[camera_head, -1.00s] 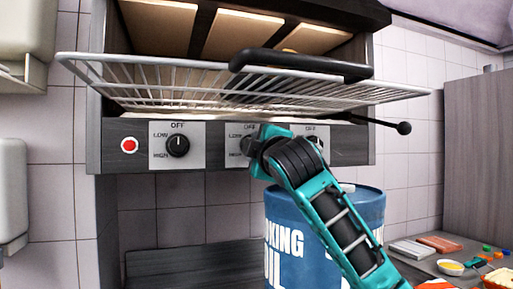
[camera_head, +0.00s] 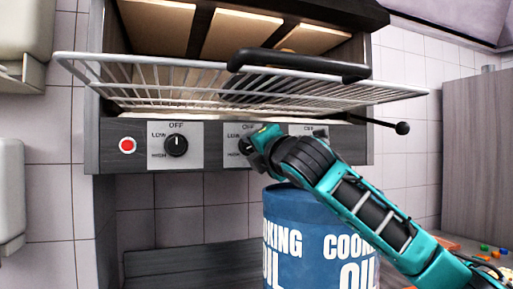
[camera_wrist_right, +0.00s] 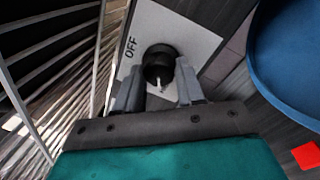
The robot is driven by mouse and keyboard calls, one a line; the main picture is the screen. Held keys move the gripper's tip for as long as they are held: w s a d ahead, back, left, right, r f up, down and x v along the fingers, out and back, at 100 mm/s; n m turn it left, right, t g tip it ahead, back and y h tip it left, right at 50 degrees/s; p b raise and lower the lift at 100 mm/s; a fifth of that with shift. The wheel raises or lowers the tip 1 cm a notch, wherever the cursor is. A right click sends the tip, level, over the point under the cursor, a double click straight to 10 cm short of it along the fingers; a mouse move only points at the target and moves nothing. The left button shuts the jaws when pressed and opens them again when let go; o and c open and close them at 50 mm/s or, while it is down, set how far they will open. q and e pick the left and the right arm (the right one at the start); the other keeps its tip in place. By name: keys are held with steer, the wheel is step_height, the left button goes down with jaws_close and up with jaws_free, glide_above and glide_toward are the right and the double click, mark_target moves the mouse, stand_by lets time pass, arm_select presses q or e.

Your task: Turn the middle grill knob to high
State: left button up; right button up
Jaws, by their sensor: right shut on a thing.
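The middle grill knob (camera_head: 243,147) is black and mostly hidden behind my right gripper (camera_head: 254,147) in the head view. Its plate shows OFF above and LOW at the left. In the right wrist view the knob (camera_wrist_right: 160,58) sits between the two grey fingers of my right gripper (camera_wrist_right: 158,80), which is shut on it. A pale pointer mark on the knob points towards the gripper, away from the far side of the plate, roughly a quarter turn from OFF. The LOW and HIGH labels are hidden there. My left gripper is not in view.
The left knob (camera_head: 176,145) points up to OFF. A red button (camera_head: 127,145) is beside it. A wire rack (camera_head: 180,85) with a black handle (camera_head: 300,64) juts out above the panel. A blue cooking oil drum (camera_head: 300,215) stands below my right arm.

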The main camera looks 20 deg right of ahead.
steer(key=shift+n, duration=0.7)
steer(key=o, duration=1)
steer(key=shift+o, duration=0.2)
steer(key=shift+s, duration=0.1)
steer(key=s+d+f+b, duration=0.1)
steer(key=s+b, duration=0.1)
steer(key=s, duration=1)
steer(key=shift+s+d+f, duration=0.15)
steer(key=shift+s, duration=0.15)
